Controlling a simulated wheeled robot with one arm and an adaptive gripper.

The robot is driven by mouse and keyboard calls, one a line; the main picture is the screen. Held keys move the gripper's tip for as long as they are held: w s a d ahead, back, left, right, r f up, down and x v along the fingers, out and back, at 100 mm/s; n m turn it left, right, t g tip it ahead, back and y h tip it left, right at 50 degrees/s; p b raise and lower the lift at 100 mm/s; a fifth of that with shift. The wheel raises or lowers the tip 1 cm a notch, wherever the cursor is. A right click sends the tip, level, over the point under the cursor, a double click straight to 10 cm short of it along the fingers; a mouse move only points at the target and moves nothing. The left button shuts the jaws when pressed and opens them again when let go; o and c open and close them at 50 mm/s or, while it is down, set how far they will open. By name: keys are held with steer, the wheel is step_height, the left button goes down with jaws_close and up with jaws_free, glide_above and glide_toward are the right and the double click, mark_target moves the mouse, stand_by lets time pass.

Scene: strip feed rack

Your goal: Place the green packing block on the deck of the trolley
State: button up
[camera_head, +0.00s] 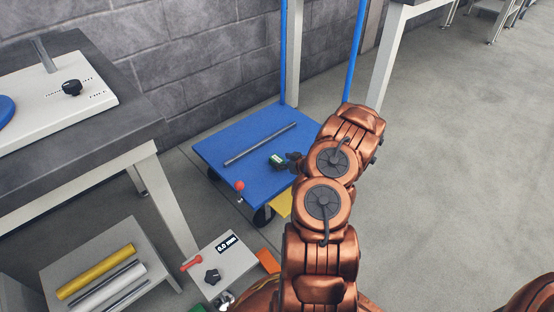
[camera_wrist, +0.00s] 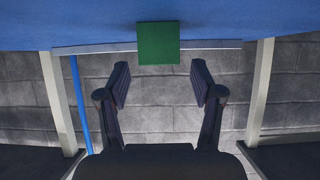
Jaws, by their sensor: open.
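The green packing block (camera_head: 277,157) is small and sits on the blue deck of the trolley (camera_head: 229,147), towards its right side. In the wrist view the block (camera_wrist: 158,43) shows as a green square against the blue deck (camera_wrist: 60,22). My gripper (camera_head: 287,161) reaches in from the right, low over the deck beside the block. In the wrist view its two fingers (camera_wrist: 159,64) are spread wide, with clear gaps on both sides of the block. No finger visibly touches it. Dark finger parts partly hide the block in the head view.
A grey bar (camera_head: 260,144) lies across the deck behind the block. A red-knobbed lever (camera_head: 239,186) stands at the trolley's near edge. Blue posts (camera_head: 356,50) rise at its back. A dark-topped bench (camera_head: 100,150) stands left. Open floor (camera_head: 460,150) lies right.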

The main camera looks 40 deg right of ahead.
steer(key=p+v, duration=0.2)
steer(key=v, duration=0.6)
steer(key=w+a+r+n+g, duration=0.1)
steer(key=w+a+r+g, duration=0.35)
steer(key=r, duration=0.25)
steer(key=s+a+r+g+h, duration=0.1)
steer(key=s+a+r+g, duration=0.3)
steer(key=a+r, duration=0.65)
steer(key=s+a+r+g, duration=0.3)
steer(key=s+a+r, duration=0.3)
steer(key=s+a, duration=0.7)
steer(key=s+a+r+g+y, duration=0.1)
steer(key=s+a+r+g, duration=0.3)
steer(key=s+a, duration=1)
steer(key=s+r, duration=0.3)
steer(key=shift+s+y, duration=0.25)
steer(key=shift+y, duration=0.05)
steer(key=shift+a+g, duration=0.1)
steer(key=shift+g, duration=0.15)
